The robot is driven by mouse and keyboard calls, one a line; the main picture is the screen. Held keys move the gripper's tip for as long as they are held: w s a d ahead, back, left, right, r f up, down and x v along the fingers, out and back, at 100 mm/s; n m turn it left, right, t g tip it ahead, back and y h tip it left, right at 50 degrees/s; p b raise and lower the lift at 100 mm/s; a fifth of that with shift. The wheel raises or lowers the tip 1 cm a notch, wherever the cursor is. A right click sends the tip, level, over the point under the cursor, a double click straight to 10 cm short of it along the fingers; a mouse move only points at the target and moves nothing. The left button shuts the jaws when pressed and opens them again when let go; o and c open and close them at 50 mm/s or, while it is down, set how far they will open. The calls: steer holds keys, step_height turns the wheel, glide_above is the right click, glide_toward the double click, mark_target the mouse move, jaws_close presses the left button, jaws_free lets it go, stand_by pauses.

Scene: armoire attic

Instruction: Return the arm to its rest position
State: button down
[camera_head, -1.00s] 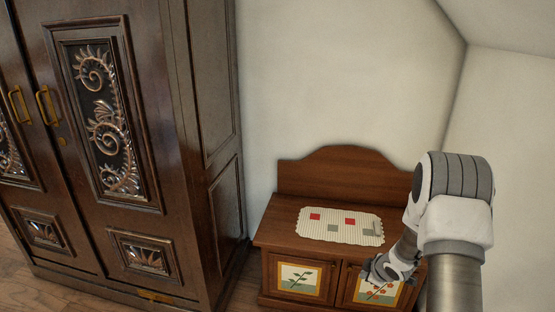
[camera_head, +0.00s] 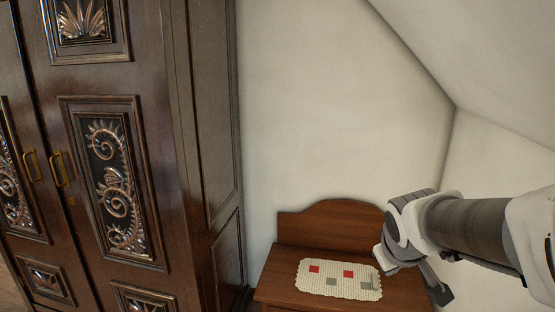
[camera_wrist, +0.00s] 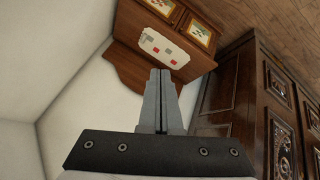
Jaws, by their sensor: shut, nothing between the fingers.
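My arm enters from the right in the head view and reaches over the right end of a low wooden cabinet. In the head view my gripper (camera_head: 440,291) is a dark shape, partly hidden behind my wrist. In the wrist view my gripper (camera_wrist: 161,72) shows its two fingers pressed together, shut with nothing between them. The fingers stand in front of the low wooden cabinet (camera_wrist: 190,68) and the pale wall, apart from the cloth.
The low wooden cabinet (camera_head: 282,280) has a raised back and a white cloth (camera_head: 312,283) with red and grey squares on top. A tall dark carved armoire (camera_head: 205,130) stands at the left. A bare wall and sloped ceiling lie behind.

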steer(key=s+a+r+m+y+p, duration=0.1)
steer(key=s+a+r+p, duration=0.1)
steer(key=s, duration=0.6)
steer(key=s+a+r+m+y+p, duration=0.1)
steer(key=s+a+r+p, duration=0.2)
steer(key=s+a+r, duration=0.2)
steer(key=s+r, duration=0.2)
steer(key=s, duration=0.1)
steer(key=shift+a+m+g+p, duration=0.3)
steer(key=shift+m+g, duration=0.1)
